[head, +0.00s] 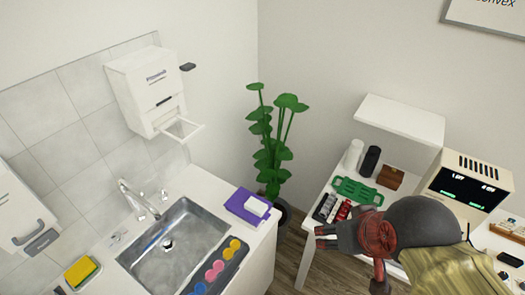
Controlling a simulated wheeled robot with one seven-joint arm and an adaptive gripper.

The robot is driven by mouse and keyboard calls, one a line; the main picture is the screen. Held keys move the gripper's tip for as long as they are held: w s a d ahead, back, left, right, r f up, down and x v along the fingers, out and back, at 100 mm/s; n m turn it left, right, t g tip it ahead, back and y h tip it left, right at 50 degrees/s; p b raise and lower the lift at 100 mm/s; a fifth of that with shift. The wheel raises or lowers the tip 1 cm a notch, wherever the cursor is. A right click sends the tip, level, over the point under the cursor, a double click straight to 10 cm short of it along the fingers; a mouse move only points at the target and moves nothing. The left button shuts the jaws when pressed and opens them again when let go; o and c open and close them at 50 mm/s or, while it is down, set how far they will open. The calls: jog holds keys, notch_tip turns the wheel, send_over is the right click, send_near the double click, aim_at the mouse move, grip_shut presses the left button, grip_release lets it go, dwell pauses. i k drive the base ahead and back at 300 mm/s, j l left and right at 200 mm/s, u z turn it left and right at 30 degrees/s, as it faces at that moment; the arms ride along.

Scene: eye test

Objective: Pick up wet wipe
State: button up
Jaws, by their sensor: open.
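A purple pack with a white top piece, which looks like the wet wipe pack (240,208), lies on the right end of the sink counter. My gripper (320,237) is at the lower middle right, pointing left, in front of the white table. It is open, and nothing shows between its fingers. It is apart from the purple pack, to the right of it and lower in the picture. The wrist and arm hide part of the table.
The counter holds a metal sink (150,262), a tray of coloured round pots (217,268) and a yellow sponge (80,270). A plant (268,150) stands between counter and table. The table carries a green rack (357,190), a brown box (390,177) and a display device (468,188).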

aim_at(256, 207)
jog(key=i+j+u, duration=0.1)
jog(key=u, duration=0.25)
jog(key=i+j+u, duration=0.15)
jog(key=u, duration=0.25)
jog(key=i+j+u, duration=0.15)
jog(key=u, duration=0.2)
